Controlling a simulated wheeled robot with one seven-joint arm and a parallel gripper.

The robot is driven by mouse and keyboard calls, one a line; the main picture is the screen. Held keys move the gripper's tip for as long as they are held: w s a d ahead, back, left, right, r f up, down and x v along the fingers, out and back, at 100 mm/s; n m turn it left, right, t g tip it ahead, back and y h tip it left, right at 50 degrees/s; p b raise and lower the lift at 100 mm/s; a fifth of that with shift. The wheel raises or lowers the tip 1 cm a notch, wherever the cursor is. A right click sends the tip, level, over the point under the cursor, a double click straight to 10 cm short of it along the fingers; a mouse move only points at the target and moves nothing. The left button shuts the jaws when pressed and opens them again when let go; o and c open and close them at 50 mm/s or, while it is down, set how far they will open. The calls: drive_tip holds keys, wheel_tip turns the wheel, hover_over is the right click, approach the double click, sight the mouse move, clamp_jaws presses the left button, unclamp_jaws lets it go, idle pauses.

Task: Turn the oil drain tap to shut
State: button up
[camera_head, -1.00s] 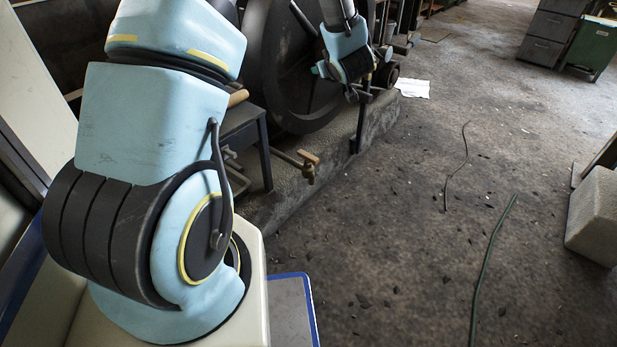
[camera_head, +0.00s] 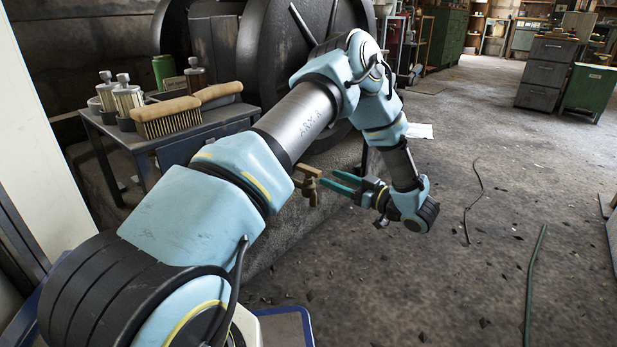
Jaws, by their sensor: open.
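The oil drain tap (camera_head: 311,190) is a small brass tap with a wooden-looking handle, low on the near side of the engine's stone base. Its handle lies crosswise, roughly level in the picture, and part of its pipe is hidden behind my arm. My gripper (camera_head: 328,179) has two teal fingers pointing left at the tap. They are open and empty, with the tips close to the tap's right side. I cannot tell whether they touch it.
A small side table (camera_head: 170,145) at left holds brushes (camera_head: 168,118), oil bottles and a green can (camera_head: 164,68). The large dark wheel (camera_head: 300,50) stands behind my arm. A green hose (camera_head: 533,290) and a thin cable (camera_head: 471,200) lie on the otherwise open floor at right.

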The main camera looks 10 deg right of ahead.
sight(311, 169)
drive_tip(key=b+x, duration=0.3)
drive_tip(key=x, duration=0.5)
drive_tip(key=shift+w+a+f+b, duration=0.1)
drive_tip(key=shift+w+a+b, duration=0.1)
drive_tip(key=shift+b, duration=0.2)
drive_tip(key=shift+w+a, duration=0.3)
drive_tip(key=shift+w, duration=0.05)
clamp_jaws()
